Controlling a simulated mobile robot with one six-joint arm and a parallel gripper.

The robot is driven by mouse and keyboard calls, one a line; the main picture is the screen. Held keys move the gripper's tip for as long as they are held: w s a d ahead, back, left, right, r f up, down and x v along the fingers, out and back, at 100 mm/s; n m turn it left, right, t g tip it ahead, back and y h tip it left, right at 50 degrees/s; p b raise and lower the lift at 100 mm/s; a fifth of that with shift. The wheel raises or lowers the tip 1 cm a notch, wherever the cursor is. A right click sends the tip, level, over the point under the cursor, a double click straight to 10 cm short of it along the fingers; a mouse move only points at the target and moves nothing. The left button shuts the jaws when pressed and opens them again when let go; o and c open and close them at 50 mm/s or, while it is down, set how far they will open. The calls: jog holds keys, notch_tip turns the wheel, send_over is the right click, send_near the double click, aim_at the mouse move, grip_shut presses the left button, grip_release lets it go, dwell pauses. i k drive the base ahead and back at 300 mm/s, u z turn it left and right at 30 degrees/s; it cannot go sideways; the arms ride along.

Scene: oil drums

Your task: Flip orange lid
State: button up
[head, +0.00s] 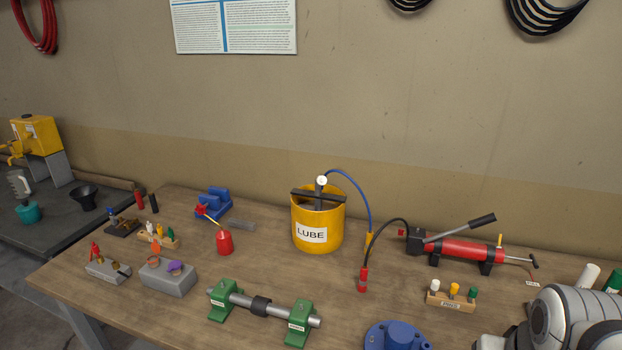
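A grey block (172,284) sits on the left part of the wooden bench, near its front edge. A small orange lid (155,246) stands raised at the block's back left, with an orange-red ring below it on the top. A purple lid (175,267) lies on the right part of the same block. They are small here, so the hinge details cannot be made out. Part of my arm (572,318) fills the lower right corner, far from the block. My gripper's fingers do not show.
Another grey block (108,271) with a red valve stands just left. A green-mounted shaft (262,306) lies to the right. Behind are a red oil can (224,243) and a blue vise (212,205). A yellow LUBE bucket (318,222) and red pump (466,251) stand farther right.

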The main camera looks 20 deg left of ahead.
aim_at(154, 246)
jog(key=u, duration=1.9)
